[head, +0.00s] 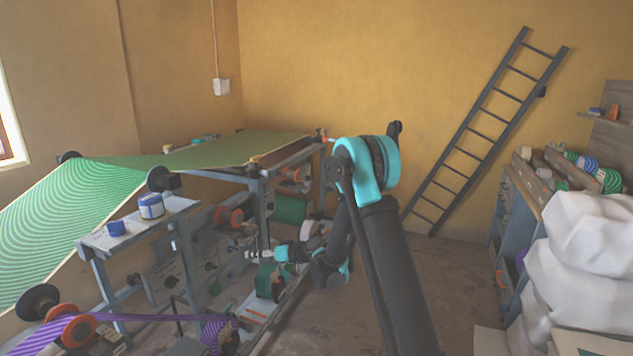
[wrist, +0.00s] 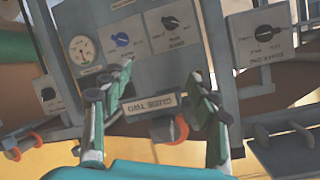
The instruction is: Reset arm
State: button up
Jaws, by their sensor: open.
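My gripper (head: 254,254) is at the left end of my bent arm in the head view, low in front of the machine frame. In the wrist view the two green and grey fingers of my gripper (wrist: 160,88) stand well apart, with nothing held between them. Beyond them is a grey control panel, seen upside down, with a round gauge (wrist: 82,50), a blue knob (wrist: 122,40) and a black knob (wrist: 170,23). A label plate (wrist: 152,104) that seems to read "GUIDE TWO" shows between the fingers. I cannot tell whether the fingers touch the panel.
The machine with its green sheet (head: 60,210) fills the left side. A blue-and-white tin (head: 151,206) stands on its side shelf. A ladder (head: 485,130) leans on the back wall. White sacks (head: 585,255) and a workbench (head: 510,190) stand right. Floor between is clear.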

jog(key=s+d+r+m+h, duration=0.1)
jog(key=s+d+r+h, duration=0.15)
jog(key=d, duration=0.25)
jog(key=s+d+r+h, duration=0.1)
jog(key=s+d+r, duration=0.1)
jog(key=s+d, duration=0.3)
jog(key=s+d+f+m+h, duration=0.1)
jog(key=s+d+m+h, duration=0.1)
jog(key=s+d, duration=0.7)
jog(key=s+d+f+m+g+h, duration=0.1)
jog(key=s+d+h, duration=0.3)
jog(key=s+d, duration=0.5)
jog(key=s+d+f+m+h, duration=0.2)
jog(key=s+d+m+h, duration=0.1)
jog(key=s+d, duration=0.6)
jog(key=d, duration=0.2)
jog(key=shift+s+d+g, duration=0.25)
jog(key=shift+d+g, duration=0.1)
jog(key=shift+g, duration=0.05)
